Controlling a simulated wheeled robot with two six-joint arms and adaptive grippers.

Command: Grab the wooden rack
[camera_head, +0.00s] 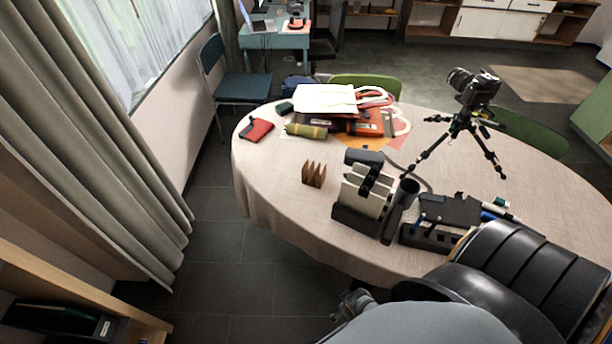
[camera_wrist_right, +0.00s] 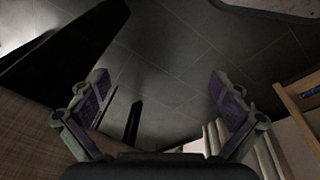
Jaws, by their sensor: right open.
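The wooden rack (camera_head: 313,174) is a small brown piece with several pointed uprights. It stands on the round table, left of the desk organiser, in the head view. My right gripper (camera_wrist_right: 158,77) is open and empty in the right wrist view, with dark floor tiles beyond its fingers. The rack cannot be made out in that view. In the head view a small grey gripper part shows below the table's front edge, mostly hidden by my arm, well apart from the rack. My left gripper is not seen.
The cloth-covered table (camera_head: 275,185) holds a desk organiser (camera_head: 362,212) just right of the rack, a camera tripod (camera_head: 455,130), bags (camera_head: 330,100) and a red item (camera_head: 256,129). The cloth left of the rack is clear. A wooden shelf (camera_head: 70,285) stands lower left.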

